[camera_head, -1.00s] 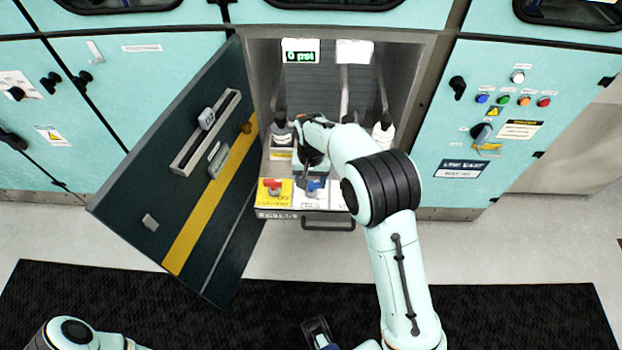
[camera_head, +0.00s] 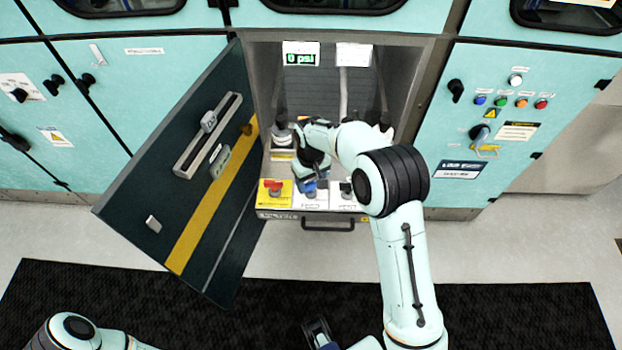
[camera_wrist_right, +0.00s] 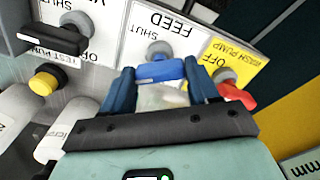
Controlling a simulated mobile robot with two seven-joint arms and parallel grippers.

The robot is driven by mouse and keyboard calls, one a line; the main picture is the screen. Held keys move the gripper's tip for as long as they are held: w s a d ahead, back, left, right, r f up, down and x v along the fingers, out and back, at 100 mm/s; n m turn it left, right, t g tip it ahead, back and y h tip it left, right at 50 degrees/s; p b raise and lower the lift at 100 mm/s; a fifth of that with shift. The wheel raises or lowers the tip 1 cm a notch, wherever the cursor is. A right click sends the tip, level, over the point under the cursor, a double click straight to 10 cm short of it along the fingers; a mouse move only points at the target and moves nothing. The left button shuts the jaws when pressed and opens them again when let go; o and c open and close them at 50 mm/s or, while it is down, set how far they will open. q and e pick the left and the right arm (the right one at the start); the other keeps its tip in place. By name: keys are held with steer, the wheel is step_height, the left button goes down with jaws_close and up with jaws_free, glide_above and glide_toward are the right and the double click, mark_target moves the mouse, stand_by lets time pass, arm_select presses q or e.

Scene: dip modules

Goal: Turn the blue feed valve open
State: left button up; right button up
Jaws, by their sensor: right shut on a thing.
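The blue feed valve handle (camera_wrist_right: 160,71) sits on a white label reading FEED and SHUT. It lies between the two blue fingers of my right gripper (camera_wrist_right: 162,88) in the wrist view. My right gripper is shut on this handle. In the head view, the right gripper (camera_head: 312,184) is at the front panel of the open bay and partly covers the blue valve. A dark gripper-like part (camera_head: 318,330), perhaps my left gripper, shows at the bottom edge; its fingers are unclear.
A red-handled valve (camera_wrist_right: 237,95) on a yellow label and a black-handled valve (camera_wrist_right: 48,33) flank the blue one. A display (camera_head: 300,57) reads 0 psi. The open dark door (camera_head: 180,180) stands to the left. A drawer handle (camera_head: 328,226) lies below.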

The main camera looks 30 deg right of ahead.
mark_target(311, 183)
steer(key=n+p, duration=0.1)
steer(key=n, duration=0.4)
steer(key=shift+r+n, duration=0.1)
steer(key=shift+n, duration=0.2)
steer(key=n+p, duration=0.1)
steer(key=n, duration=0.4)
steer(key=shift+w+n+p, duration=0.1)
steer(key=shift+n+p, duration=0.2)
steer(key=shift+n, duration=0.4)
steer(key=o, duration=1.1)
steer(key=shift+c, duration=0.2)
step_height(311, 183, up, 13)
steer(key=p, duration=0.1)
steer(key=shift+r, duration=0.15)
